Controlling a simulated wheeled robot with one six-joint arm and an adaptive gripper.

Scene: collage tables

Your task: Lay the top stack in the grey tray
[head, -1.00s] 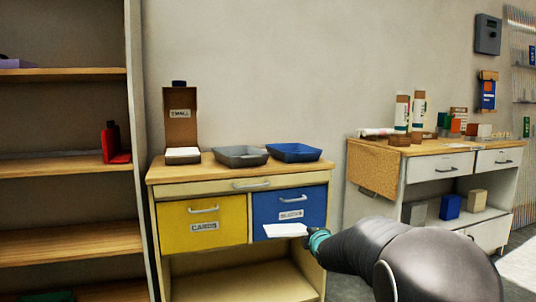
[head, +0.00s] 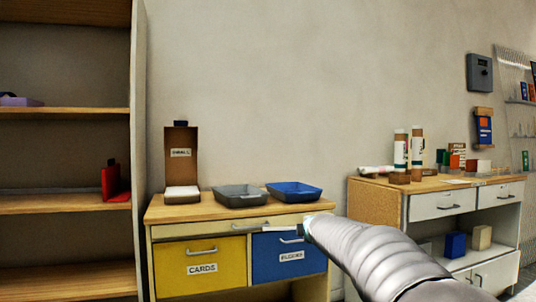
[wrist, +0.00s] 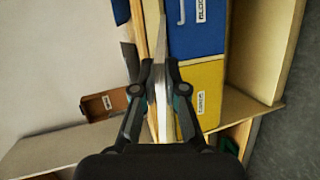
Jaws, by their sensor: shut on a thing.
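My gripper (head: 304,230) is shut on a thin white stack (head: 281,229), held flat in front of the cabinet, a little below its top edge. In the wrist view the stack (wrist: 161,85) shows edge-on between the fingers (wrist: 159,90). The grey tray (head: 240,201) stands on the cabinet top, up and left of my gripper, and looks empty. Left of it, an upright brown cardboard holder (head: 181,140) with a label has more white sheets (head: 182,192) at its foot. The holder also shows in the wrist view (wrist: 103,104).
A blue tray (head: 294,191) stands right beside the grey tray. The cabinet (head: 172,231) has a yellow drawer (head: 201,268) and a blue drawer (head: 289,262) below. A shelf unit (head: 140,150) rises at the left. A second table (head: 375,205) with tubes and blocks is at right.

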